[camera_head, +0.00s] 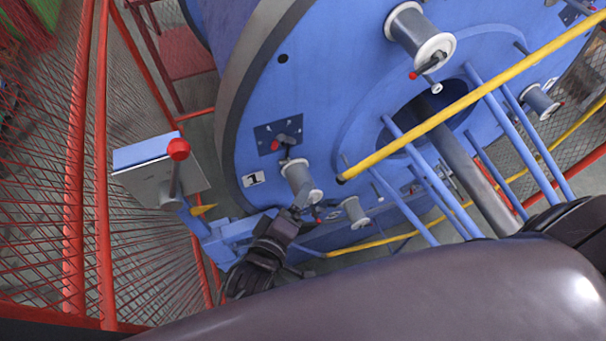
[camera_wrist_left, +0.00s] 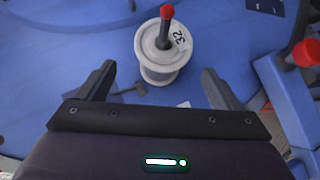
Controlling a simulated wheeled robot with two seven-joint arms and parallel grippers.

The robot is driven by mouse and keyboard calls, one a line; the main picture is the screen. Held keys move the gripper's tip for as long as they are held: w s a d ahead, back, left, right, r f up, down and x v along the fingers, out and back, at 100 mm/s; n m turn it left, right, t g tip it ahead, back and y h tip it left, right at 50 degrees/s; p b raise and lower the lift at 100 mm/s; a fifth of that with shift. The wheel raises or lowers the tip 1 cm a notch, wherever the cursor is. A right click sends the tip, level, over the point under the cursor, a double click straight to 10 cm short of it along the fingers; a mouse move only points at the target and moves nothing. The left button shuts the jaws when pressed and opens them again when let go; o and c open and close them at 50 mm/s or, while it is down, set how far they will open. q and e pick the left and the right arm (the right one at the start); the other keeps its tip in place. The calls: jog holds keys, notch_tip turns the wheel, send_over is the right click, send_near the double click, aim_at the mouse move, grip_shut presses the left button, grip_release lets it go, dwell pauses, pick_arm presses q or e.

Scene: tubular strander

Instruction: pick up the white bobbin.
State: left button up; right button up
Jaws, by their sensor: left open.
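A white bobbin (camera_wrist_left: 160,75) marked 32 is in the left wrist view, with a dark rod and red knob standing out of its face. It sits on the blue machine face, ahead of and between the fingers of my left gripper (camera_wrist_left: 158,72). The fingers are spread and do not visibly touch it. In the head view my left gripper (camera_head: 297,213) is beside the lower end of a pale bobbin (camera_head: 301,183) on the big blue disc (camera_head: 340,110); this looks like the same bobbin. My right gripper is not in view.
Other bobbins sit at the top (camera_head: 418,35), right (camera_head: 540,102) and lower middle (camera_head: 354,212) of the disc. A yellow rail (camera_head: 460,95) and blue bars (camera_head: 525,140) cross the right. A red-knobbed lever (camera_head: 178,150) and grey box stand left, by a red mesh fence (camera_head: 75,170).

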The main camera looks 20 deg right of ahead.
aim_at(301, 183)
pick_arm(q)
jog(key=p+x, duration=0.2)
jog(key=x, duration=0.3)
jog(key=shift+w+d+f, duration=0.15)
jog(key=shift+w+d, duration=0.05)
jog(key=shift+w, duration=0.15)
jog(key=shift+s+a, duration=0.1)
jog(key=shift+s, duration=0.05)
jog(key=shift+c, duration=0.5)
jog(key=c, duration=1.2)
jog(key=shift+c, duration=0.9)
